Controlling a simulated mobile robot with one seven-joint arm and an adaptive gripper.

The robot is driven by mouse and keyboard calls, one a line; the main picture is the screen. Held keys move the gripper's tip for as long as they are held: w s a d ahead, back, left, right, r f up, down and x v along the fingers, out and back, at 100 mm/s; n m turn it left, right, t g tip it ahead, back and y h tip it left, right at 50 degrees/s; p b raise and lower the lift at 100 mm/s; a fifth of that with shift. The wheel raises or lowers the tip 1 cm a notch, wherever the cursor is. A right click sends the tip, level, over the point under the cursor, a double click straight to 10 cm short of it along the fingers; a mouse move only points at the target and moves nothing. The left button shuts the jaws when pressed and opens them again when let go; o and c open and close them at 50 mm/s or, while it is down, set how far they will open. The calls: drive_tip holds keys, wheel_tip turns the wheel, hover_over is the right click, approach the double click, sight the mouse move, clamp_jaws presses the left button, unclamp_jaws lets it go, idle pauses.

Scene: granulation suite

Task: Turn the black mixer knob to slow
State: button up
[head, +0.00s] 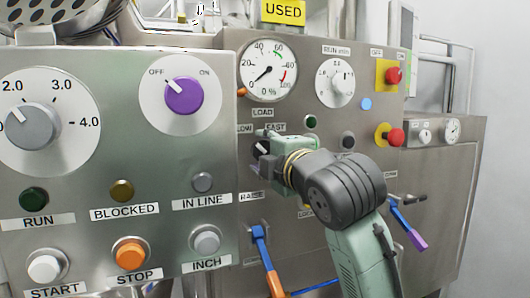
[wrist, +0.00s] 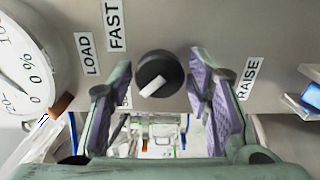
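The black mixer knob (wrist: 150,68) sits on the grey panel, between my fingers in the wrist view. Its white pointer slants to the lower left there, toward a label mostly hidden by my left finger, of which an S shows. In the head view the knob (head: 258,153) is partly covered by my gripper (head: 266,163), and its pointer slants up-left toward a partly cut-off label reading LOW (head: 244,128). The FAST label (wrist: 115,25) is at the upper left in the wrist view. My gripper (wrist: 160,82) is open, with a gap on each side of the knob.
A nearer panel with a purple knob (head: 184,96) and several buttons fills the left. A dial gauge (head: 267,70) is above my gripper. Red buttons (head: 394,75) are to the right. A blue-orange lever (head: 260,246) is below; a blue-purple one (head: 408,226) is at right.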

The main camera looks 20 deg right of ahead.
drive_tip(key=shift+o, duration=0.8)
drive_tip(key=s, duration=1.2)
drive_tip(key=shift+d, duration=0.2)
